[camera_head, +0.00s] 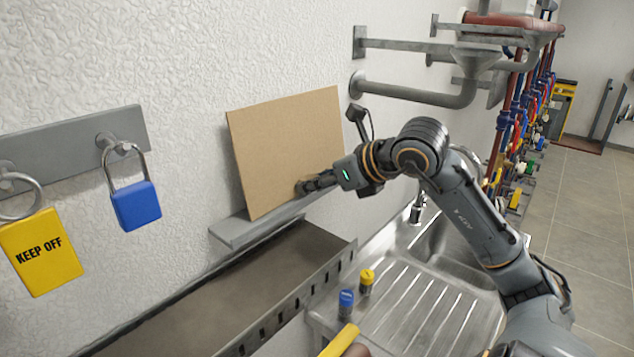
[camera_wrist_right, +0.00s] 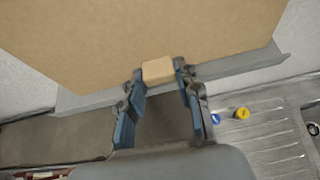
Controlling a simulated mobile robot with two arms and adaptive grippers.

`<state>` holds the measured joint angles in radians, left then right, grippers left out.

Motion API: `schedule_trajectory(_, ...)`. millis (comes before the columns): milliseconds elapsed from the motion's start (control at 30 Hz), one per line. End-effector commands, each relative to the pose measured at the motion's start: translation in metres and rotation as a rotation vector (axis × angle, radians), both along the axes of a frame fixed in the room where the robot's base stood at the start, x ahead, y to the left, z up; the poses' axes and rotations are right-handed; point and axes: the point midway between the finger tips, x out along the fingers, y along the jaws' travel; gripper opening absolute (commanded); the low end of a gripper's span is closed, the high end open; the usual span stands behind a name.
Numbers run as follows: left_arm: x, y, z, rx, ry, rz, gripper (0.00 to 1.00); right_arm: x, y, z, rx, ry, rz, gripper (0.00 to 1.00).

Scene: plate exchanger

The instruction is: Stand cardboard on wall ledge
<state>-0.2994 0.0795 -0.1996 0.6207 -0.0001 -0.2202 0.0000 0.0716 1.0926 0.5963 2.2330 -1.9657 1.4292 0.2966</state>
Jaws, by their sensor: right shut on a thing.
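The brown cardboard sheet (camera_head: 285,140) is upright, slightly tilted, in front of the white wall. Its lower edge is at the grey wall ledge (camera_head: 232,232); I cannot tell whether it rests on it or hovers just above. My right gripper (camera_head: 305,186) is shut on a small tan block (camera_wrist_right: 158,70) on the cardboard's face, low on the sheet. In the right wrist view the cardboard (camera_wrist_right: 140,30) fills the top and the ledge (camera_wrist_right: 240,64) runs behind its lower edge. My left gripper is not in view.
A dark slotted tray (camera_head: 240,290) lies below the ledge. A steel sink (camera_head: 420,290) with blue and yellow-capped items is at right, pipes above.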

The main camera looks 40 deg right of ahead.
Motion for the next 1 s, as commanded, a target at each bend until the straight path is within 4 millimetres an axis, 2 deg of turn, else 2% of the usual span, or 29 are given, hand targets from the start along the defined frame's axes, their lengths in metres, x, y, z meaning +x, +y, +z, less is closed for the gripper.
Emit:
schedule_trajectory(900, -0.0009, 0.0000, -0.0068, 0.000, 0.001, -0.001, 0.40, 0.0000, -0.0001, -0.0026, 0.000, 0.000, 0.000, 0.01)
schedule_trajectory(933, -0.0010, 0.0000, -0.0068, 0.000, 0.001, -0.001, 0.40, 0.0000, -0.0001, -0.0026, 0.000, 0.000, 0.000, 0.37)
schedule_trajectory(1000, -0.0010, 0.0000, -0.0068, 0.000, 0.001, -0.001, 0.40, -0.0001, -0.0001, -0.0027, 0.000, 0.000, 0.000, 0.51)
